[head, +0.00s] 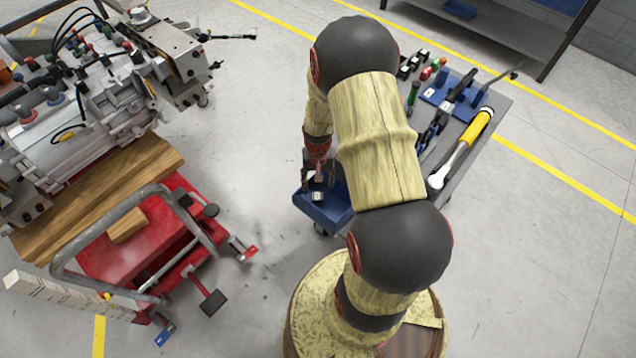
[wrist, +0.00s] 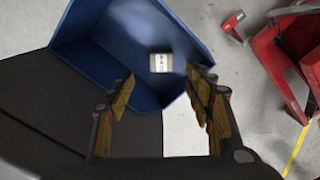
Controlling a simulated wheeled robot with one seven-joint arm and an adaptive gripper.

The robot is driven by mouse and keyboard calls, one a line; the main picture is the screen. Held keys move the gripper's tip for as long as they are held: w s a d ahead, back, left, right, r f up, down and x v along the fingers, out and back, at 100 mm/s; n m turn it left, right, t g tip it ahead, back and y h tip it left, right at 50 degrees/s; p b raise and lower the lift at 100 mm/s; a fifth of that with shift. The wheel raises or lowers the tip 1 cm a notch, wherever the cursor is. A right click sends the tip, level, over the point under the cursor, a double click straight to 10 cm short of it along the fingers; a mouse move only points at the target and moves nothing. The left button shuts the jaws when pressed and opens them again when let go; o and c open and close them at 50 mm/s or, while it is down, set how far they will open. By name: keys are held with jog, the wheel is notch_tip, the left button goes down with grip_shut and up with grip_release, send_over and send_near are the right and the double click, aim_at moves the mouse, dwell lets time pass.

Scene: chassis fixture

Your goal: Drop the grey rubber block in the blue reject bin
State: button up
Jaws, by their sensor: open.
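The blue reject bin (head: 335,217) sits at the left end of the grey cart in the head view, and its walls fill the upper middle of the wrist view (wrist: 80,62). The small grey block (head: 317,196), with a pale labelled face, shows inside the bin's outline below my gripper (head: 318,183). In the wrist view the block (wrist: 160,62) lies beyond my fingertips, apart from them. I cannot tell whether it touches the bin floor. My gripper is open above the bin, with nothing between its fingers. My arm hides part of the bin and cart.
The cart top (head: 487,120) holds a yellow-handled tool (head: 478,127), blue holders and several small parts. A red wheeled stand (head: 150,240) with a wooden board and a large engine-like assembly (head: 85,110) stands at left. Clear floor lies between the stand and cart.

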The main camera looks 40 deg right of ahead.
notch_tip(320, 180, up, 12)
dwell(0.6)
dwell(0.6)
jog(key=s+a+r+n+t, duration=0.2)
jog(key=s+a+r+n, duration=0.2)
jog(key=a+r, duration=0.7)
jog(key=s+a+r+n+t+p, duration=0.1)
jog(key=s+a+r+n+t, duration=0.2)
jog(key=s+a+r, duration=0.3)
jog(key=a+r, duration=0.2)
jog(key=r, duration=0.4)
jog(key=a+r+n, duration=0.1)
jog(key=a+r, duration=0.2)
jog(key=r, duration=0.3)
jog(key=shift+s+a+r+t, duration=0.15)
jog(key=shift+a+r+t, duration=0.15)
jog(key=shift+a, duration=0.05)
jog(key=shift+c, duration=1.1)
